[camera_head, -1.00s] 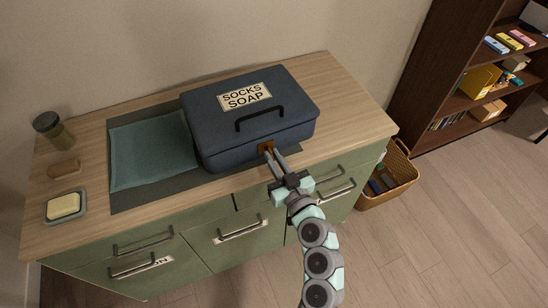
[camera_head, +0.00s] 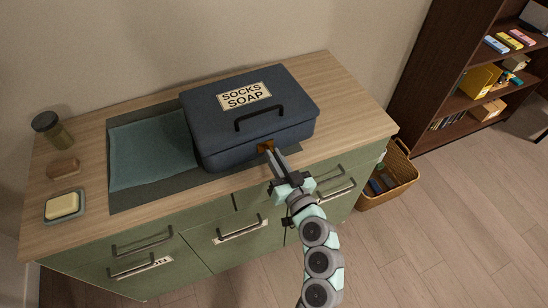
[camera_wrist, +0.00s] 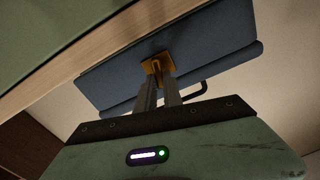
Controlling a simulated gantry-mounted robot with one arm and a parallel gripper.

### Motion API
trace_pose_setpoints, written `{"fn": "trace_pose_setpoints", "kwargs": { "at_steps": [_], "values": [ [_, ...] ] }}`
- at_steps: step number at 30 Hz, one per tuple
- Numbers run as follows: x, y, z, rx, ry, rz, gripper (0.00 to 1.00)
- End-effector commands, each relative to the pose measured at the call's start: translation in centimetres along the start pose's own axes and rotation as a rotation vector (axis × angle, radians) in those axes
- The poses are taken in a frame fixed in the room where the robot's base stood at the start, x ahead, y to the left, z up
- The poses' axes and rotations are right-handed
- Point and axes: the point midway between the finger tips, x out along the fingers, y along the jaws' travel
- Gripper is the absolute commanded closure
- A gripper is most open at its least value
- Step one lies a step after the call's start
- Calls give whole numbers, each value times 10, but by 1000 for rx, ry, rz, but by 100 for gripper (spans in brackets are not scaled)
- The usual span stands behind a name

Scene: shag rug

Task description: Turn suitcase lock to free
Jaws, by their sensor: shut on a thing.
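The dark blue suitcase (camera_head: 210,130) lies closed on the wooden dresser top, with a "SOCKS SOAP" label and a black handle on its lid. Its brass-coloured lock (camera_head: 264,146) is on the front face, and also shows in the wrist view (camera_wrist: 157,62). My gripper (camera_head: 271,153) reaches the lock from the front. In the wrist view its two fingers (camera_wrist: 157,80) are shut on a small part of the lock, standing out from the brass plate. The fingertips hide some of that part, so its exact turn is hard to tell.
The dresser top (camera_head: 340,100) also holds a grey mat with a folded teal cloth (camera_head: 150,152), a jar (camera_head: 54,131), a brown bar (camera_head: 63,168) and a soap dish (camera_head: 65,206). A wicker basket (camera_head: 400,180) stands on the floor at right, near a bookshelf (camera_head: 430,70).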

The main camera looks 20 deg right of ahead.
Motion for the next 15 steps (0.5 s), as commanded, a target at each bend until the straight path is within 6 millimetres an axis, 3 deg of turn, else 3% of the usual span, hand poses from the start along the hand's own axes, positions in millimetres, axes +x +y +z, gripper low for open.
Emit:
{"fn": "trace_pose_setpoints", "kwargs": {
  "at_steps": [15],
  "values": [
    [0, 6, 0, 491, 1, 1, 100]
  ]
}}
